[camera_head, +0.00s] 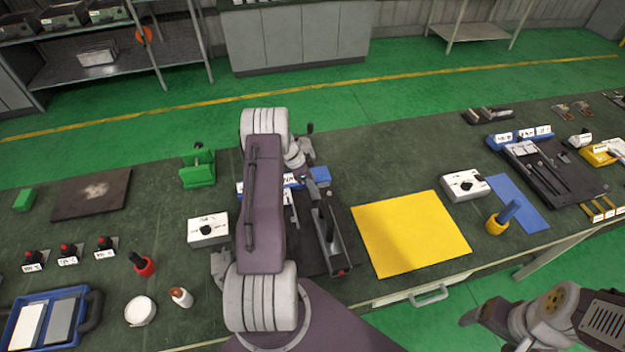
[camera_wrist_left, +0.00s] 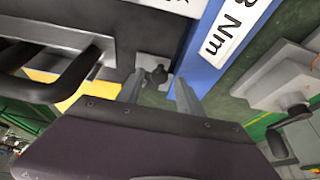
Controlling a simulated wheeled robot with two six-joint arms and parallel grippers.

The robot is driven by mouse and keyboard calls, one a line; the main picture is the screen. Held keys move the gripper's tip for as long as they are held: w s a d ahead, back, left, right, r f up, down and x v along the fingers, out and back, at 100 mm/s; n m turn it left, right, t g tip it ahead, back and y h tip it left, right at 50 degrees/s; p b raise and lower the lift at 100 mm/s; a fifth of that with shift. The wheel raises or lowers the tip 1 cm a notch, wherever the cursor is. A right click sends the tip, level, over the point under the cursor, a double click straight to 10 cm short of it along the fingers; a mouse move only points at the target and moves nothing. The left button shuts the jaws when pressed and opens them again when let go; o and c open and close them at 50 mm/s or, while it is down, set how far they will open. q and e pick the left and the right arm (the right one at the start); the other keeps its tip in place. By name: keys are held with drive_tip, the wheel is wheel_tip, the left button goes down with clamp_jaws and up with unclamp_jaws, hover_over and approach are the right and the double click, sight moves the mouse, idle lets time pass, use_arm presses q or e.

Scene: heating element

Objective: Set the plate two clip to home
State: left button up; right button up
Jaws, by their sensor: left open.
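My left arm reaches over the middle of the bench and hides much of the dark fixture (camera_head: 333,246) below it. My left gripper (camera_head: 312,180) hangs at the fixture's far side, near a blue labelled strip (camera_head: 290,181). In the left wrist view the gripper (camera_wrist_left: 162,90) is open. A small dark knob or clip (camera_wrist_left: 158,74) on a grey block shows between its fingers, not gripped; whether it is plate two's clip I cannot tell. The blue rail (camera_wrist_left: 196,60) with a "Nm" label lies close to the right finger. My right arm shows at lower right; its finger state is unclear.
A yellow mat (camera_head: 410,232) lies right of the fixture, with clear surface. White boxes with black knobs stand either side, at left (camera_head: 207,229) and right (camera_head: 466,185). A green block (camera_head: 198,170) stands behind. A dark handle (camera_wrist_left: 50,75) is close in the wrist view.

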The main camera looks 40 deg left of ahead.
use_arm(q)
drive_tip(key=shift+s+d+f, duration=0.1)
drive_tip(key=shift+f, duration=0.15)
drive_tip(key=shift+c, duration=0.2)
clamp_jaws()
drive_tip(key=shift+w, duration=0.2)
idle(0.9)
